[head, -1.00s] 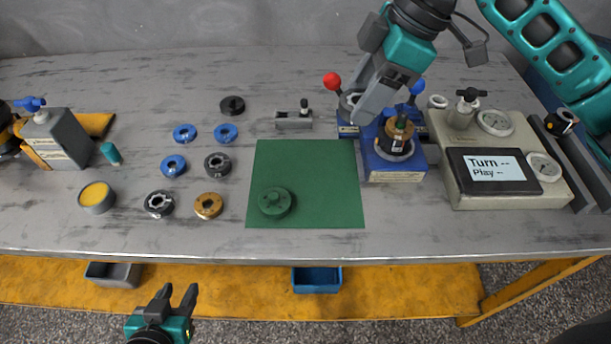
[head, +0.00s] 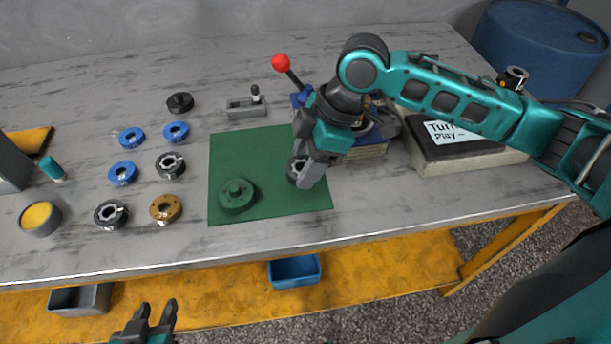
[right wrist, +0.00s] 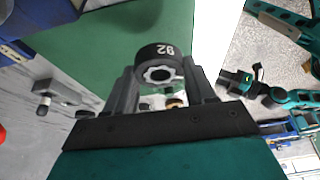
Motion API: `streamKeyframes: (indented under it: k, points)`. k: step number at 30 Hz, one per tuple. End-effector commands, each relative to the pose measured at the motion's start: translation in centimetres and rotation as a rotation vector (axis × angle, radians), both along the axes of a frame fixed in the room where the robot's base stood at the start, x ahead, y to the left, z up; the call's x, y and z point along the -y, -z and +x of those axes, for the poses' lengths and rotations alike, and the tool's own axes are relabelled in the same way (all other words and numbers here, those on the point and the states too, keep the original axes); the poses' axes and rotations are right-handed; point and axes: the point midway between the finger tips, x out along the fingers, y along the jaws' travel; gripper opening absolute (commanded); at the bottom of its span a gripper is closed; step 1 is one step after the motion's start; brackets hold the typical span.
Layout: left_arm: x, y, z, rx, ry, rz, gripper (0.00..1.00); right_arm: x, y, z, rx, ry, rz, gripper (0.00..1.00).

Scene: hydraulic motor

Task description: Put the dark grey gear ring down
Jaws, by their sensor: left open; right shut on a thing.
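The dark grey gear ring (head: 294,174) is at the right side of the green mat (head: 262,150) in the head view, partly hidden by my right gripper (head: 305,177). In the right wrist view the ring (right wrist: 159,64), marked with a number, sits between the two fingertips of my right gripper (right wrist: 163,78), which is shut on it. I cannot tell whether the ring touches the mat. My left gripper (head: 158,314) is open and empty, in front of the table at the bottom of the head view.
A green flanged part (head: 236,196) sits on the mat's front left. Several blue, dark and bronze rings lie left of the mat. A blue fixture (head: 372,150) and a grey test box (head: 470,158) stand to the right. The mat's middle is clear.

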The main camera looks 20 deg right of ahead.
Motion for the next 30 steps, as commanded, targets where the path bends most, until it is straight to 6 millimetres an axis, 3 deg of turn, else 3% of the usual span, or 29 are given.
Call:
streamKeyframes:
  k: [9, 20, 21, 28, 30]
  points:
    - [0.2, 0.2, 0.3, 0.004, 0.002, -0.006, 0.43, -0.1, 4.0, 0.0, 0.0, 0.0, 0.002, 0.11]
    - [0.3, -0.1, 0.5, 0.008, 0.004, -0.007, 0.43, -0.1, 4.3, 0.0, 0.001, -0.001, 0.002, 0.11]
    - [0.3, -0.1, 0.5, 0.008, 0.004, -0.006, 0.43, 0.0, 4.4, 0.0, -0.001, -0.001, 0.0, 0.57]
    - [0.2, 0.0, 0.5, 0.008, 0.004, -0.006, 0.43, 0.0, 4.4, 0.0, -0.001, -0.001, 0.0, 0.79]
    - [0.2, 0.1, 0.5, 0.008, 0.004, -0.006, 0.43, 0.0, 4.4, 0.0, -0.001, -0.001, 0.0, 0.8]
